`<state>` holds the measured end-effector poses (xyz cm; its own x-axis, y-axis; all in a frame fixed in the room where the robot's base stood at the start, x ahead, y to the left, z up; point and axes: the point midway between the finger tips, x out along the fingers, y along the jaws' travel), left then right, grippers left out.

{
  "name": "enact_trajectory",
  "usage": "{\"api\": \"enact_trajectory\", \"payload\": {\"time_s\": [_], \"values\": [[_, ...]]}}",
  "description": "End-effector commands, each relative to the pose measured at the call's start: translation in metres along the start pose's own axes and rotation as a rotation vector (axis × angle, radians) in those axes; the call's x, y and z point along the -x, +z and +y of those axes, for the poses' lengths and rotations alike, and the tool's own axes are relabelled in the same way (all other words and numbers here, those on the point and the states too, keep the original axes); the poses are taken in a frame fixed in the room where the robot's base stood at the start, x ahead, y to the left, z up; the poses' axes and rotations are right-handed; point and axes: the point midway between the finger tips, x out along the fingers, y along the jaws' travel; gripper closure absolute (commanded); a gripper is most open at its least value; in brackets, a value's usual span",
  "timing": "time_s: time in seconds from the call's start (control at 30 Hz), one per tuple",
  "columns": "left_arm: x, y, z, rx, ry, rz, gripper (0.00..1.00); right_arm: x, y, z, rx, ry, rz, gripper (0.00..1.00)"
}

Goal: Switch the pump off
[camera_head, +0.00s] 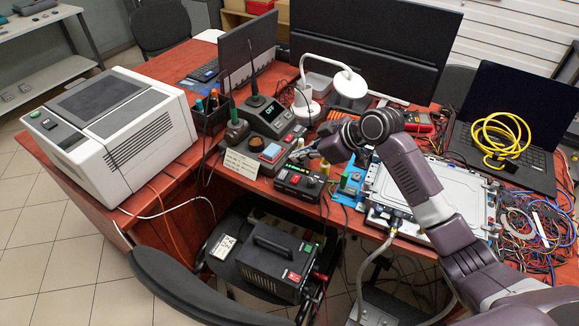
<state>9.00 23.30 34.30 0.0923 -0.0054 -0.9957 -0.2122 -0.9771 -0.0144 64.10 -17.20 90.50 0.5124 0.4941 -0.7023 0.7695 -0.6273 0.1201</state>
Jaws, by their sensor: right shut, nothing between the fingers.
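A black box with red and green buttons (299,181) sits at the front edge of the red desk. I cannot tell for sure which device is the pump. My right gripper (301,155) is shut and empty, reaching in from the right. Its fingertips are just above and behind the black button box in the picture; whether they touch anything is too small to tell. My left gripper is not in view.
A large white machine (110,128) stands on the left of the desk. A black case with a handle (275,262) rests on a chair in front. A white lamp (307,105), a metal-lidded box (385,205), a laptop (520,120) and tangled cables (535,232) crowd the desk.

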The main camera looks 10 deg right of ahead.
Motion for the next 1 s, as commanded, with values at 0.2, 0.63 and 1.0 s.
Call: {"api": "enact_trajectory", "payload": {"time_s": [0.2, 0.63, 1.0], "values": [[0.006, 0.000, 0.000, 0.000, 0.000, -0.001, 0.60, -0.045, -0.001, -0.001, -0.003, -0.002, 0.001, 1.00], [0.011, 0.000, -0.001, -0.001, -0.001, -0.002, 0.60, -0.075, 0.028, 0.000, 0.000, 0.001, 0.000, 1.00], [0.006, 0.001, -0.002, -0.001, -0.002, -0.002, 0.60, -0.079, 0.033, 0.001, 0.001, 0.002, -0.001, 1.00]]}}
